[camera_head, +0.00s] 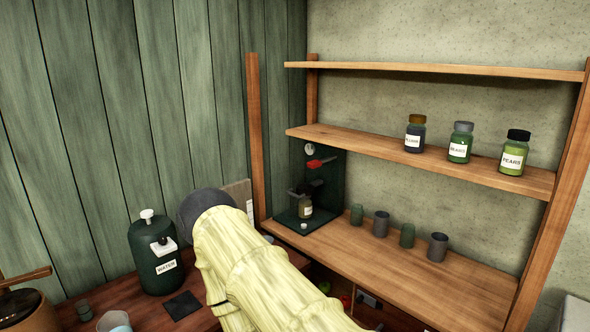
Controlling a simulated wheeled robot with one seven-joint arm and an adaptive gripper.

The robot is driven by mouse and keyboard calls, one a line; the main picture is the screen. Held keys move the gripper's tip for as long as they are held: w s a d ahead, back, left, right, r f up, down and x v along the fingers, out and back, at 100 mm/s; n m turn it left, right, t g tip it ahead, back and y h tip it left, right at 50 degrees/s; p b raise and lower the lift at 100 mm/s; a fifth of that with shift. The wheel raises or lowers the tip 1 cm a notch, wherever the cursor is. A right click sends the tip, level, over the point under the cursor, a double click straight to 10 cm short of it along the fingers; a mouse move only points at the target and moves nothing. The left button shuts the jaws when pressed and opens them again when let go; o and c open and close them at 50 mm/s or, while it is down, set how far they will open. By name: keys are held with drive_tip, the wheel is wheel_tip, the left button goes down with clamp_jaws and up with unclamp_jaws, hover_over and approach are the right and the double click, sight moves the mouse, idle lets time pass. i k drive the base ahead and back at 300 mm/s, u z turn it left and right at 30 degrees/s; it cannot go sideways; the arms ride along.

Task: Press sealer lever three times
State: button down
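The sealer (334,185) is a dark green stand at the left end of the lower shelf board. Its red lever (318,162) sticks out near the top of the back plate, below a round pale dial. A small jar (306,209) with a pale label stands on the sealer's base, under and beside dark parts that partly hide it. My pale yellow arm rises from the bottom middle to a dark grey rounded joint left of the sealer. My gripper cannot be made out; whether the lever is touched cannot be told.
Labelled jars of plums (413,136), a second kind (460,143) and pears (514,155) stand on the middle shelf. Several small empty-looking cups (381,224) line the lower shelf. A green water canister (153,256) stands on the bench at left. The upper shelf (430,70) is bare.

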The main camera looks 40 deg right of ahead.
sight(315, 163)
drive_tip(key=u, duration=0.05)
drive_tip(key=i, duration=1.4)
drive_tip(key=z, duration=1.2)
drive_tip(key=i, duration=0.55)
drive_tip(key=z, duration=0.6)
